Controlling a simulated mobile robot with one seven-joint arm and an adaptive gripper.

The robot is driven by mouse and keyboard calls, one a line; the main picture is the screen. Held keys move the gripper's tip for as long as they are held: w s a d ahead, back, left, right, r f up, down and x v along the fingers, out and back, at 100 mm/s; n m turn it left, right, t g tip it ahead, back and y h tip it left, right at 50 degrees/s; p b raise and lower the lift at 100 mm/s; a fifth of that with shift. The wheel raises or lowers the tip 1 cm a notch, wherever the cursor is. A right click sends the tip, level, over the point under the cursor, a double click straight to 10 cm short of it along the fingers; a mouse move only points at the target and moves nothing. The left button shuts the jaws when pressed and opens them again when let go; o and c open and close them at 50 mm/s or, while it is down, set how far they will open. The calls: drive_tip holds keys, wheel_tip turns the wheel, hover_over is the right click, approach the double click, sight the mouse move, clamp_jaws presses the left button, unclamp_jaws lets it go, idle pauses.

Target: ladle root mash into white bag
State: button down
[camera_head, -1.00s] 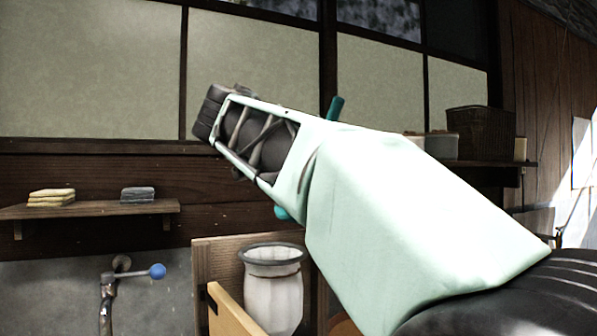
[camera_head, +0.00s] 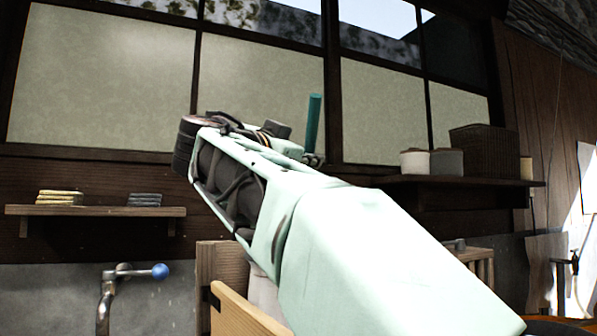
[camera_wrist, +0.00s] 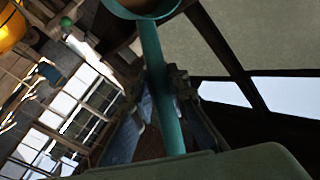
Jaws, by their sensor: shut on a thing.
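My gripper (camera_wrist: 163,82) is shut on the teal handle of a ladle (camera_wrist: 166,112). In the wrist view the handle runs between the fingers, up to a round bowl cut off at the top edge. I cannot see what is in the bowl. In the head view the teal handle (camera_head: 313,125) stands nearly upright behind my pale green arm, which hides most of the gripper. A strip of the white bag (camera_head: 264,290) shows beside the wooden boards, mostly hidden by my arm. No root mash is visible.
A wooden board (camera_head: 240,312) stands in front of the bag. A tap with a blue knob (camera_head: 160,271) is at lower left. A shelf (camera_head: 95,211) holds folded cloths. The right shelf (camera_head: 440,184) carries pots and a wicker basket (camera_head: 485,148). Windows line the back wall.

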drive_tip(key=a+t+b, duration=0.1)
drive_tip(key=b, duration=0.2)
drive_tip(key=s+a+f+n+b, duration=0.1)
drive_tip(key=b, duration=0.2)
drive_tip(key=shift+s+a+f+t+h, duration=0.1)
drive_tip(key=shift+s+f+t+h, duration=0.05)
drive_tip(key=shift+t+h, duration=0.2)
